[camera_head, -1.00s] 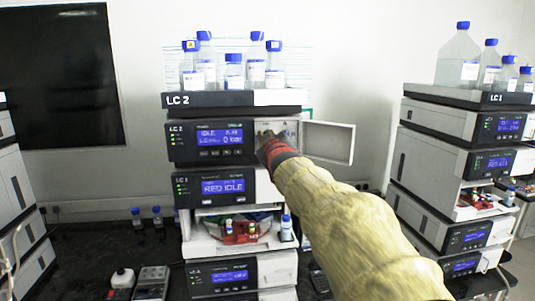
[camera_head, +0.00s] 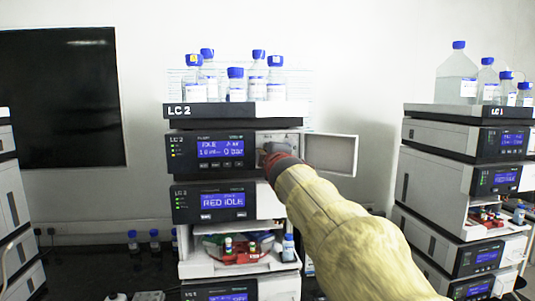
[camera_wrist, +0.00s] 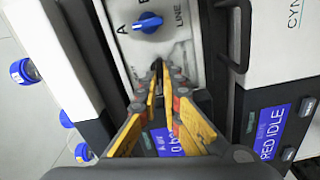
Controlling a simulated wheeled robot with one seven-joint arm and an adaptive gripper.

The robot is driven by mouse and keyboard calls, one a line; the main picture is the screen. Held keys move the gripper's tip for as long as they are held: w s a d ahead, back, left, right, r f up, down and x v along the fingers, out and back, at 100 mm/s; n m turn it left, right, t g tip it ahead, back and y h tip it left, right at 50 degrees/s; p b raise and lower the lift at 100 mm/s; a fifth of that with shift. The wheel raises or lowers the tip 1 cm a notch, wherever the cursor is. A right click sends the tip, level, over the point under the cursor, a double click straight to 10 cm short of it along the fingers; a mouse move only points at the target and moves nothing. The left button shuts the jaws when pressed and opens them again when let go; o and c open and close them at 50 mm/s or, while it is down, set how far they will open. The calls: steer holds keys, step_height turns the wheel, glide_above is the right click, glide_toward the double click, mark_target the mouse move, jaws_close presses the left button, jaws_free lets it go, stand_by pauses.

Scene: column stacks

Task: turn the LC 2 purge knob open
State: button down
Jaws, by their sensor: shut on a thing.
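The LC 2 stack (camera_head: 180,110) stands in the middle of the head view. Its top module (camera_head: 210,150) has its small door (camera_head: 330,154) swung open to the right. My gripper (camera_head: 268,156) reaches into the opened bay; my wrist hides most of it. In the wrist view, my gripper (camera_wrist: 164,78) has its yellow-padded fingers closed together on a small dark knob, the purge knob (camera_wrist: 157,64), mostly hidden by the fingertips. A blue selector knob (camera_wrist: 148,23) marked A, B and LINE sits apart, just beyond the fingertips. How far the purge knob is turned cannot be told.
Blue-capped bottles (camera_head: 236,84) stand in the tray on top of the stack. The LC 1 stack (camera_head: 490,110) is at the right, and another stack (camera_head: 12,200) at the left edge.

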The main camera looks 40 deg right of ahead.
stand_by(0.3)
steer(key=c, duration=2)
jaws_free()
steer(key=v, duration=1.2)
